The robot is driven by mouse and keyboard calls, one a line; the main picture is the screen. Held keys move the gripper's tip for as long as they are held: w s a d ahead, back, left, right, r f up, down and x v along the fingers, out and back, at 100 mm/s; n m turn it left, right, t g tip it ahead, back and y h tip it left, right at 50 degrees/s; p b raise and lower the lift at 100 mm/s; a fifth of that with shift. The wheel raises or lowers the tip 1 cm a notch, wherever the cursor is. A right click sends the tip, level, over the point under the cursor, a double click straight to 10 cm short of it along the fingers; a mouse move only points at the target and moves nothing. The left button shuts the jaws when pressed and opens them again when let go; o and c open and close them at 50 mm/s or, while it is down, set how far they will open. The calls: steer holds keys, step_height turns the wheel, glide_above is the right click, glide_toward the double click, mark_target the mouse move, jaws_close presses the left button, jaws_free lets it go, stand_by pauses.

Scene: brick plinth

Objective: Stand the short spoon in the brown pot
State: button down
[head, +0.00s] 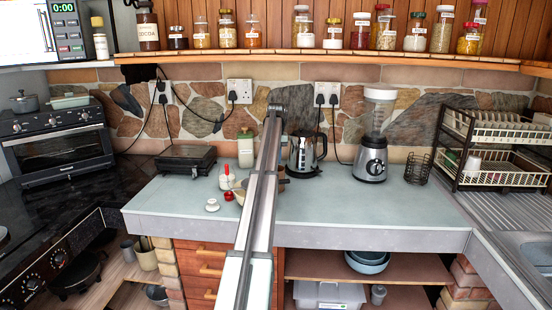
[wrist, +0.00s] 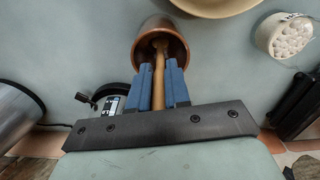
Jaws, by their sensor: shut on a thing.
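In the wrist view my gripper (wrist: 161,92) has its two blue fingers shut on the light wooden handle of the short spoon (wrist: 159,65). The spoon runs from between the fingers to the mouth of the brown pot (wrist: 143,62). Its far end shows against the pot's dark inside. I cannot tell how deep it reaches or whether it touches the bottom. The pot stands on the pale counter just beyond the fingertips. In the head view my arm hides the gripper, the spoon and most of the area around the pot.
A pale bowl (wrist: 215,6) sits close beside the pot, and a white-topped shaker (wrist: 290,36) is to its right. The kettle (head: 303,153), blender (head: 374,145) and grill (head: 186,160) stand along the back. The counter's right front is clear.

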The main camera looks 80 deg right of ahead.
steer(key=c, duration=1.1)
jaws_free()
step_height(320, 180, up, 12)
steer(key=shift+r, duration=0.1)
steer(key=shift+w, duration=0.1)
